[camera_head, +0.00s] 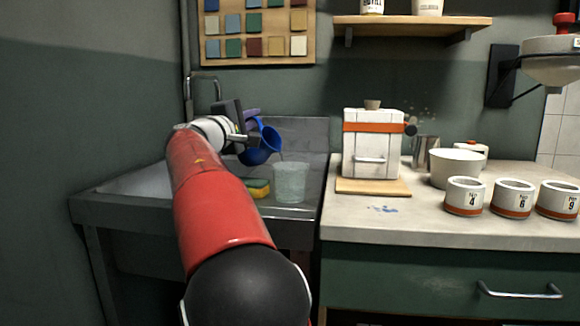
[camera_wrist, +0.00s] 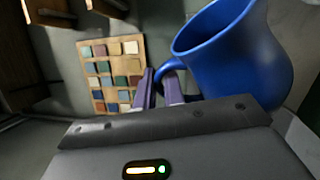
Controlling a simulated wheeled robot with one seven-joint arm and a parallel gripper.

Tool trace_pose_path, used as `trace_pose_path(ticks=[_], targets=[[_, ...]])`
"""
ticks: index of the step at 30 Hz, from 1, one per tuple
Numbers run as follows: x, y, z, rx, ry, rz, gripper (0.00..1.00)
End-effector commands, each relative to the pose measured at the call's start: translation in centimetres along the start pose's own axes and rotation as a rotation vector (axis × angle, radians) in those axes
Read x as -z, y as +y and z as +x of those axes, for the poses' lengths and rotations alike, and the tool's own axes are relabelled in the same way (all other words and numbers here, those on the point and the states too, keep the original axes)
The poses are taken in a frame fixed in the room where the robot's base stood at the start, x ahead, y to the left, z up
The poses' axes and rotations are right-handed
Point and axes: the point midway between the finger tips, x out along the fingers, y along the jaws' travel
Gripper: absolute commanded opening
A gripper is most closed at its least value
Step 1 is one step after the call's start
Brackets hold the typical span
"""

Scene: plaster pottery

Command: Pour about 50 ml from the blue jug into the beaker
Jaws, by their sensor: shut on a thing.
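The blue jug (camera_head: 256,149) is tilted to the right beside and above the beaker in the head view. In the wrist view the jug (camera_wrist: 235,55) fills the upper right, its handle running to my fingers. My gripper (camera_head: 246,116) is shut on the jug's handle; its fingertips show in the wrist view (camera_wrist: 160,88). The beaker (camera_head: 291,182) is a pale, translucent cup standing upright at the sink. A thin pale trace near the jug's lip may be liquid; I cannot tell. The level in the beaker is not clear.
A yellow and green sponge (camera_head: 258,188) lies left of the beaker. The sink (camera_head: 140,190) has a tap behind. To the right, a white box (camera_head: 372,148) stands on a board, with a white bowl (camera_head: 457,167) and numbered pots (camera_head: 464,196) on the counter.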

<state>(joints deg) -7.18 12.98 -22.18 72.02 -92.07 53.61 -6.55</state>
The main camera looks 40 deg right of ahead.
Motion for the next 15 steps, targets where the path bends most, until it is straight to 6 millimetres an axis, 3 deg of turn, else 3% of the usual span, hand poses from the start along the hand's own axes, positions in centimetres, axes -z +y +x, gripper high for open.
trace_pose_path(ticks=[15], targets=[[-0.37,0.35,0.03,-0.005,-0.007,0.037,0.00]])
